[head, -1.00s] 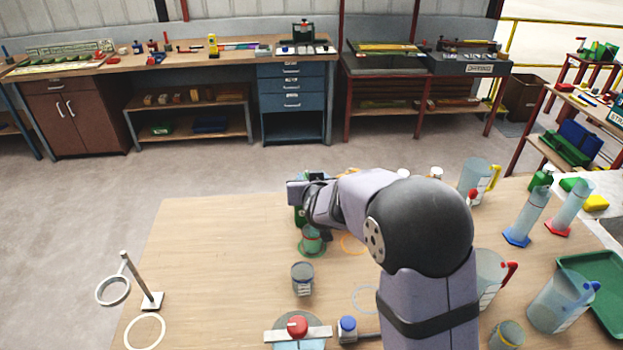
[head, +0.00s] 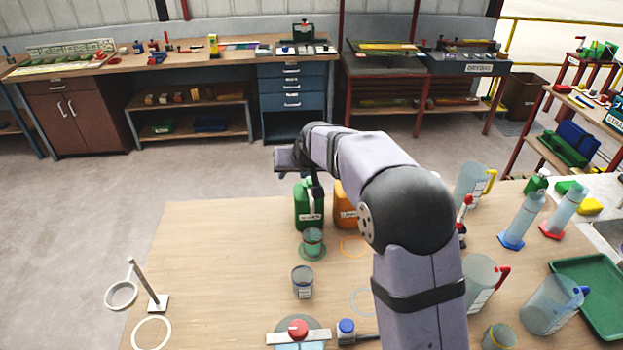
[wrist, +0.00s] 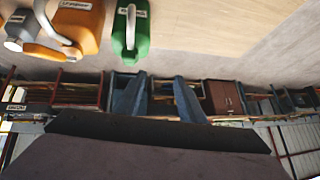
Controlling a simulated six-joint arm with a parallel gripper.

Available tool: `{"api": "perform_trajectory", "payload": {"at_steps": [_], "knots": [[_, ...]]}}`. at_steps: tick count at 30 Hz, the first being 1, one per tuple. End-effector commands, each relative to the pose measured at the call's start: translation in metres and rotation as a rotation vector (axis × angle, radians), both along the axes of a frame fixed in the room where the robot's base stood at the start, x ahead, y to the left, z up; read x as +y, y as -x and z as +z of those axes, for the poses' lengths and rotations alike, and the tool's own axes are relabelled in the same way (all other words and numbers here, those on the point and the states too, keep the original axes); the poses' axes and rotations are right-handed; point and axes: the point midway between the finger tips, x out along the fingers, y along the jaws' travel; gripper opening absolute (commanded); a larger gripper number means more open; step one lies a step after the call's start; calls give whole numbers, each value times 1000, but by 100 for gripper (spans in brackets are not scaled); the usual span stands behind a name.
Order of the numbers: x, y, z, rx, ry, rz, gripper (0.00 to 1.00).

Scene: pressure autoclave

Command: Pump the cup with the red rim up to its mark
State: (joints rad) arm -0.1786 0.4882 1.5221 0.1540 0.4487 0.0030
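My gripper (head: 284,160) is raised above the far edge of the table, past the containers. In the wrist view its two fingers (wrist: 158,98) stand apart with nothing between them. A small cup (head: 313,240) with greenish contents stands on a green ring, in front of a green container (head: 308,205). A grey cup (head: 302,282) stands nearer. Another cup (head: 500,337) is at the front right. I cannot tell which cup has a red rim, nor see its mark. An orange container (head: 346,206) is partly behind my arm; it also shows in the wrist view (wrist: 85,25).
A ring stand (head: 156,302) is at the left. A red knob (head: 298,328) and a blue-capped bottle (head: 346,328) are at the front. Jugs, tall cylinders (head: 520,218) and a green tray (head: 598,330) crowd the right. The left middle of the table is clear.

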Motion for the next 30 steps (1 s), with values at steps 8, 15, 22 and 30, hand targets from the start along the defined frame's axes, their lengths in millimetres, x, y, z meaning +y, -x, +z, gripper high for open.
{"api": "perform_trajectory", "payload": {"at_steps": [8,15,22,30], "knots": [[-29,16,19,201,102,-50,36],[-46,26,24,273,153,-89,36],[-47,25,20,279,157,-91,36],[-47,15,-5,282,158,-90,36]]}}
